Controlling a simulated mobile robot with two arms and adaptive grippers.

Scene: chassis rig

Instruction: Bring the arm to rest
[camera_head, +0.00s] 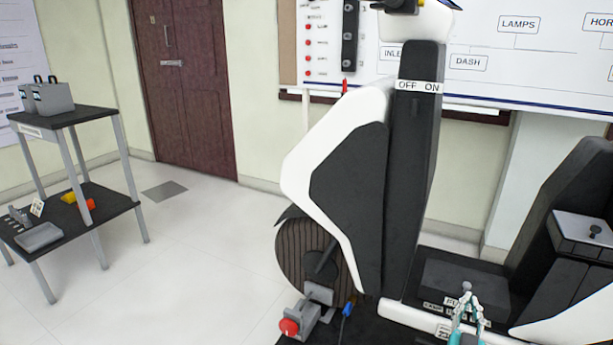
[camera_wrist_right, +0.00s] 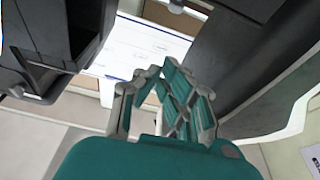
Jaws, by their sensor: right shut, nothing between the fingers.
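My right gripper (camera_head: 467,309) is at the lower right of the head view, in front of a dark box (camera_head: 465,282) on the chassis rig. Its fingers are shut with nothing between them. In the right wrist view the teal and grey fingers (camera_wrist_right: 168,84) come together at the middle, with dark rig parts around them. The fingers look apart from the rig there. My left gripper is not in either view.
The black and white rig (camera_head: 350,185) with an OFF/ON column (camera_head: 415,170) stands close ahead. A red-knobbed switch (camera_head: 290,326) sits low in front. A grey case (camera_head: 572,232) is at the right. A two-shelf table (camera_head: 75,117) stands left; the floor between is clear.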

